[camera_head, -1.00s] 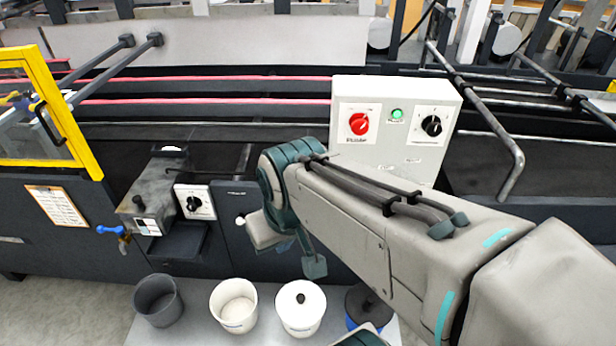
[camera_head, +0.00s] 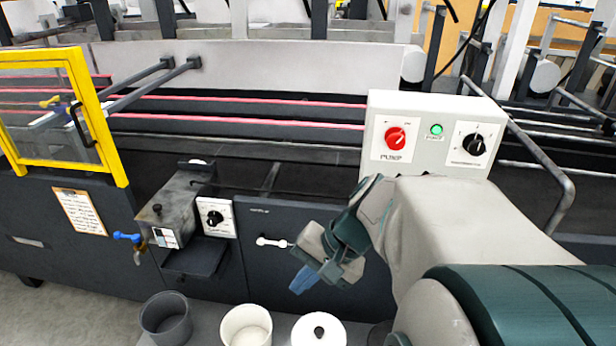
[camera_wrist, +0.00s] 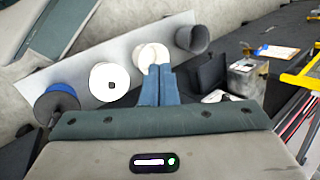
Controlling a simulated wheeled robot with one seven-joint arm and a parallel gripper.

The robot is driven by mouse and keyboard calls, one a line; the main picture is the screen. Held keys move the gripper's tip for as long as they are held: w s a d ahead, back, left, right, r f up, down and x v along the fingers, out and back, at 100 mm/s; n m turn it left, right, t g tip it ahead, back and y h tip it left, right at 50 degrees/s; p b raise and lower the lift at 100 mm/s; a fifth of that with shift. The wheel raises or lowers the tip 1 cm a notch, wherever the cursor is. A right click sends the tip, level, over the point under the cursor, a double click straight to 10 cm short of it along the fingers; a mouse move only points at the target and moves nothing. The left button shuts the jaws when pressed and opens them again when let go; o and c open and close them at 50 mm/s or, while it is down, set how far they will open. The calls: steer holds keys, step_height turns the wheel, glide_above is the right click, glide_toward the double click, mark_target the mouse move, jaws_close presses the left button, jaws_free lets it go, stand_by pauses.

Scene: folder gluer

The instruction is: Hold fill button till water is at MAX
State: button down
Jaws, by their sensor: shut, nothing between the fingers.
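No button labelled fill and no MAX mark can be made out. A pale control box (camera_head: 420,165) carries a red knob (camera_head: 396,138) above the word PUMP, a lit green button (camera_head: 436,131) and a black knob (camera_head: 473,145). A small grey tank (camera_head: 172,212) on the machine front has a white label and a blue tap (camera_head: 127,237); no water shows. A white dial panel (camera_head: 216,217) sits beside it. My gripper (camera_head: 303,281) is shut and empty, low before the dark cabinet. In the wrist view its blue fingers (camera_wrist: 159,86) are together, overlapping the open white tub.
A grey bucket (camera_head: 166,322), an open white tub (camera_head: 246,328) and a lidded white tub (camera_head: 318,332) stand on a low platform. A blue tub with black lid (camera_wrist: 57,103) shows in the wrist view. A yellow-framed guard (camera_head: 98,140) and a clipboard (camera_head: 79,211) are left.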

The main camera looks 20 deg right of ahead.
steer(key=w+d+f+m+t+y+b, duration=0.3)
steer(key=w+d+f+m+t+b, duration=0.3)
steer(key=d+m, duration=0.25)
steer(key=d+m+t+h+b, duration=0.4)
steer(key=d+t, duration=0.4)
steer(key=d, duration=0.7)
steer(key=m+b, duration=0.1)
steer(key=m, duration=0.1)
steer(key=shift+m+h, duration=0.3)
steer(key=shift+m, duration=0.05)
steer(key=shift+d+f, duration=0.1)
steer(key=w+d, duration=0.4)
steer(key=w, duration=0.3)
steer(key=shift+w+d, duration=0.15)
steer(key=shift+d, duration=0.05)
steer(key=shift+w, duration=0.1)
steer(key=shift+w+d, duration=0.25)
